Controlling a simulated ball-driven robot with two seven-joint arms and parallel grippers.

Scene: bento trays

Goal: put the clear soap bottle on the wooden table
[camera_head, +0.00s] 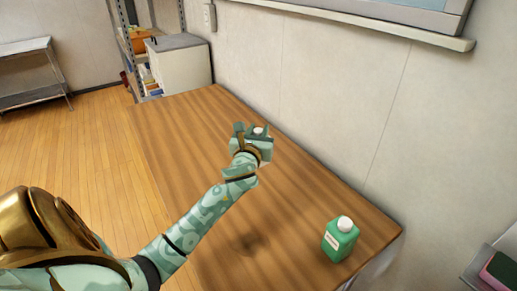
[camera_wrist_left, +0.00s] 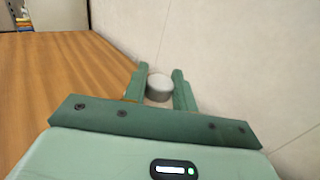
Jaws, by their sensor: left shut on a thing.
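My left gripper (camera_head: 256,133) is over the far part of the wooden table (camera_head: 190,125), near the wall. It is shut on a bottle with a pale cap (camera_head: 259,131), taken to be the clear soap bottle. In the left wrist view the grey-white round cap (camera_wrist_left: 159,88) shows between the two green fingers of the left gripper (camera_wrist_left: 160,90). The bottle's body is hidden by the gripper, so its clearness does not show. I cannot tell whether its base touches the table. My right gripper is not in view.
A green bottle with a white cap (camera_head: 340,239) stands upright near the table's right end. The wall (camera_head: 320,100) runs along the table's back edge. A white cabinet (camera_head: 182,65) stands beyond the far end. The tabletop between gripper and green bottle is clear.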

